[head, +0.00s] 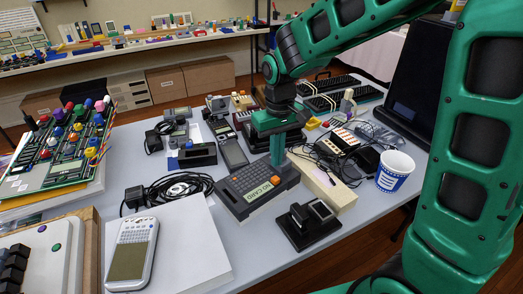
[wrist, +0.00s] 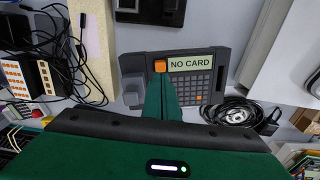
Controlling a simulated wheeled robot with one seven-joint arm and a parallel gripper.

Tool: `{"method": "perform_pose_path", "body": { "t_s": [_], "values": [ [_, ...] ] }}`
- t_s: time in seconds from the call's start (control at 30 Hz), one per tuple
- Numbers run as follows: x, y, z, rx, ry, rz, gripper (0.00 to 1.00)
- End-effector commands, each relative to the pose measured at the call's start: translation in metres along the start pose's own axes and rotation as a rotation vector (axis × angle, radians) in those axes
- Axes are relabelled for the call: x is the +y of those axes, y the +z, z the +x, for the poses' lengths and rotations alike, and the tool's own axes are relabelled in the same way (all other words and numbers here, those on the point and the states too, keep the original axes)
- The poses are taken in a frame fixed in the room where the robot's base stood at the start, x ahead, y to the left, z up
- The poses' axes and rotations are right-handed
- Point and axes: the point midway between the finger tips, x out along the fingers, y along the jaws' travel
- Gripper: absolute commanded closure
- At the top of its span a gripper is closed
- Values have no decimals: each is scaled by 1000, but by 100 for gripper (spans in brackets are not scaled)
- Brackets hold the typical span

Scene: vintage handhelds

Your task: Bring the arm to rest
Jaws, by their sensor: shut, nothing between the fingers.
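My arm is green, and it reaches in from the right in the head view. My gripper (head: 277,160) points down over the table, its fingers together with nothing held. In the wrist view the shut green fingers (wrist: 160,92) overlap a dark grey keypad device (wrist: 213,67). Its display reads "NO CARD". The same keypad device (head: 243,182) lies on the table in the head view, just below the fingertips. I cannot tell whether they touch it.
The grey table (head: 262,262) is crowded. A cream box (head: 325,185) lies right of the gripper, with a blue-and-white cup (head: 395,172) farther right. A small black device (head: 308,225) stands in front. Coiled black cable (head: 180,187) and a white handheld (head: 132,250) are to the left.

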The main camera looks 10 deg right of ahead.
Motion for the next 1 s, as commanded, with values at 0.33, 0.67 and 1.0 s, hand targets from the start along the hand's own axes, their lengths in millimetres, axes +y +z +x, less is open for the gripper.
{"method": "perform_pose_path", "body": {
  "t_s": [0.33,0.67,1.0],
  "values": [
    [57,39,-22,6,16,137,100],
    [154,178,-55,2,24,499,100],
    [172,287,-55,-4,-5,763,100]
  ]
}}
